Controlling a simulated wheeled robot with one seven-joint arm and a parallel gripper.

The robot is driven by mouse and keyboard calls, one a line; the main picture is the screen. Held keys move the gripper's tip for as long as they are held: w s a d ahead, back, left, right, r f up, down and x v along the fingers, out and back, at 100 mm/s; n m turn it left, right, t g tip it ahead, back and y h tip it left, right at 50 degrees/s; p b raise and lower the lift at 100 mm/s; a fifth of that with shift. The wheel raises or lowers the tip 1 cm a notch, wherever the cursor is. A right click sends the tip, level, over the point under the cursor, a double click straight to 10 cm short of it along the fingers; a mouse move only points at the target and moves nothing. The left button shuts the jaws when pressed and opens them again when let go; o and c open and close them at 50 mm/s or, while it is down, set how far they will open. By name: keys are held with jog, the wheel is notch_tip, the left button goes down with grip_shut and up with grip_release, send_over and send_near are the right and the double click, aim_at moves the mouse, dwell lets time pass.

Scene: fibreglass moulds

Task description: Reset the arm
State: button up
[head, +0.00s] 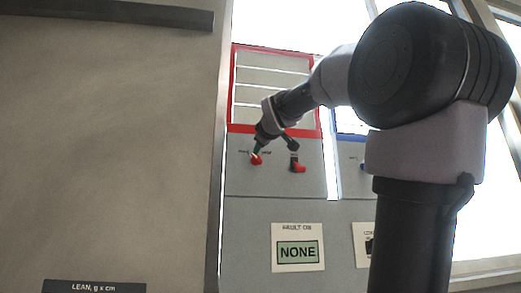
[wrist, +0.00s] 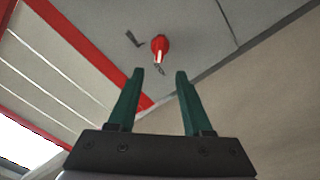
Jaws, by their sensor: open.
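My gripper (head: 257,148) is at the grey control panel (head: 238,180), close to the left red knob (head: 256,160). In the wrist view my gripper (wrist: 159,74) has two green fingers, spread apart with nothing between them. The red knob (wrist: 160,44) with a white pointer mark lies just beyond the fingertips, roughly in line with the gap. No contact is visible. A second red control (head: 298,167) sits to the right in the head view, with a dark part above it. Small labels near the knobs are too small to read.
A red-framed slatted panel (head: 270,46) is above the knobs. Below them a placard display (head: 297,251) reads "NONE". A large beige board (head: 110,140) fills the left, with a dark "LEAN, g x cm" label (head: 94,287) at its bottom. A blue-edged section is partly hidden by my arm.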

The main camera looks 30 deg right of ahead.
dwell(0.5)
jog(key=s+a+f+m+g+y, duration=0.2)
jog(key=s+a+f+m+g, duration=0.1)
jog(key=f, duration=1)
jog(key=s+a+f+m+g+y, duration=0.2)
jog(key=s+a+f, duration=0.3)
jog(key=f, duration=0.9)
jog(key=s+a+f+m+g+y, duration=0.3)
jog(key=s+f+m+g, duration=0.2)
jog(key=f, duration=0.9)
jog(key=shift+s+a+f, duration=0.25)
jog(key=shift+s+a, duration=0.15)
jog(key=shift+s, duration=0.7)
